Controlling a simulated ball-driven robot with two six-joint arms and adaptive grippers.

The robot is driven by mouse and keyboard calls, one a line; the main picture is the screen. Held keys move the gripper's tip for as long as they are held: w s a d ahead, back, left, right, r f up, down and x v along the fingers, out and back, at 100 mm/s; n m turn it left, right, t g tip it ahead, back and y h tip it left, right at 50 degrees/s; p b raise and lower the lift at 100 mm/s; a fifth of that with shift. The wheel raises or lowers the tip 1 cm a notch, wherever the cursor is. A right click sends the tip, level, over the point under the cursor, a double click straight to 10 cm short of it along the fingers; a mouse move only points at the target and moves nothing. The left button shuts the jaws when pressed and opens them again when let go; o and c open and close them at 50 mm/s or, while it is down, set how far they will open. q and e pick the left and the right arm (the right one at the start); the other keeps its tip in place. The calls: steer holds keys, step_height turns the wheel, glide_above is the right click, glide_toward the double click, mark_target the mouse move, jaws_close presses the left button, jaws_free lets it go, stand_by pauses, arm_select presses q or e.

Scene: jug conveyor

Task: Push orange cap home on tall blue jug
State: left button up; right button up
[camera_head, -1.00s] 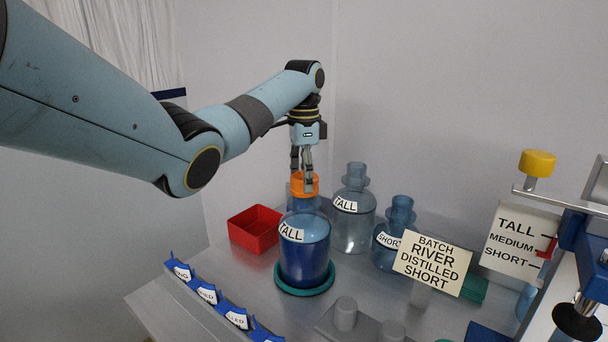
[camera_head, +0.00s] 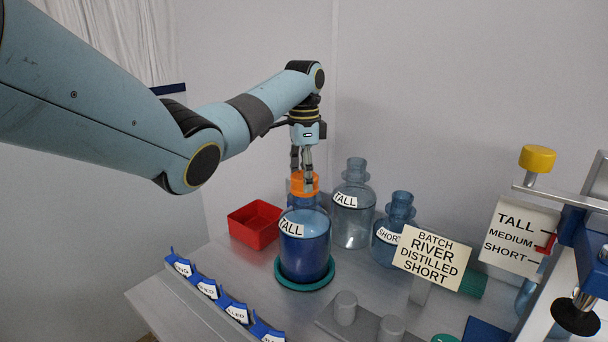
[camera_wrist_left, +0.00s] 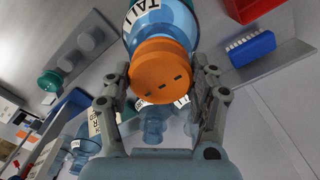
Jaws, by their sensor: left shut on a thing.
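The tall blue jug (camera_head: 303,250) stands upright on a round green pad (camera_head: 291,284), with a white TALL label facing me. The orange cap (camera_head: 302,184) sits at the top of its neck. In the left wrist view the cap (camera_wrist_left: 160,70) lies between the fingers, with the jug (camera_wrist_left: 165,18) behind it. My left gripper (camera_head: 302,186) points straight down and is shut on the cap. Whether the cap is fully seated cannot be told, since the fingers cover part of it. My right gripper is not in view.
A red bin (camera_head: 255,224) stands behind left of the jug. A clear TALL jug (camera_head: 353,216) and a SHORT jug (camera_head: 393,238) stand to the right. A BATCH sign (camera_head: 432,262) is front right. Blue labelled holders (camera_head: 222,300) line the front left edge.

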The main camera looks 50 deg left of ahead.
arm_select(q)
steer(key=shift+f, duration=0.55)
stand_by(0.8)
steer(key=o, duration=1.1)
steer(key=shift+r, duration=4.05)
